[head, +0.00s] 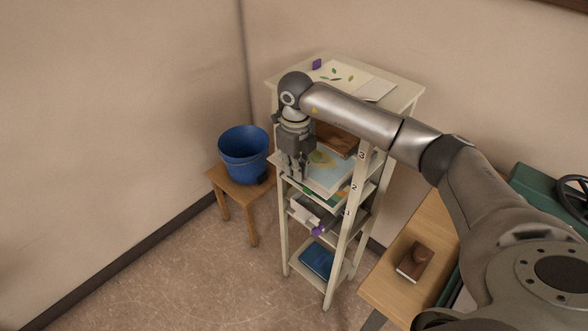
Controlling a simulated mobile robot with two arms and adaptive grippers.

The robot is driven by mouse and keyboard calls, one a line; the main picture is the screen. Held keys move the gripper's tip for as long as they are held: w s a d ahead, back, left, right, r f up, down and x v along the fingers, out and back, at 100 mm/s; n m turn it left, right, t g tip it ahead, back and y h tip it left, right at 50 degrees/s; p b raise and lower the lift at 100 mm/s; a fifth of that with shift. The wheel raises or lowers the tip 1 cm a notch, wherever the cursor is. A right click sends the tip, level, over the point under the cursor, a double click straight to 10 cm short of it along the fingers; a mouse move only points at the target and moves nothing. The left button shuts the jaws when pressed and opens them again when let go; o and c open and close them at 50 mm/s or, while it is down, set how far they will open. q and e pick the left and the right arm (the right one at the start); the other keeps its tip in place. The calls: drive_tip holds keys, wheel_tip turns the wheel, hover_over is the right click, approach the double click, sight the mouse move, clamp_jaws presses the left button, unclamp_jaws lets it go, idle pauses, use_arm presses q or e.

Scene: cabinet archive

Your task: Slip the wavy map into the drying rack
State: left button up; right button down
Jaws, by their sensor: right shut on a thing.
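The wavy map (334,178), a pale blue sheet with a green and yellow patch, lies nearly level inside the rack's upper part, around the slots marked 3 and 2. The drying rack (342,248) is a tall cream wooden frame with several shelves and numbers on its front right post. My right gripper (296,177) points down at the rack's left front side, shut on the map's near left edge. I cannot tell whether the map rests on a shelf. My arm hides part of the rack's upper side. My left gripper is out of view.
Papers with leaves (338,76) and a purple clip lie on the rack top. A blue bucket (244,153) stands on a wooden stool (221,179) to the left. A blue book (317,259) lies on the low shelf.

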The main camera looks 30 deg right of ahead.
drive_tip(key=shift+w+d, duration=0.15)
drive_tip(key=shift+d, duration=0.2)
idle(0.4)
drive_tip(key=c, duration=1.5)
unclamp_jaws()
drive_tip(key=shift+c, duration=0.2)
wheel_tip(320, 180, up, 7)
drive_tip(key=p, duration=0.3)
drive_tip(key=shift+p, duration=0.4)
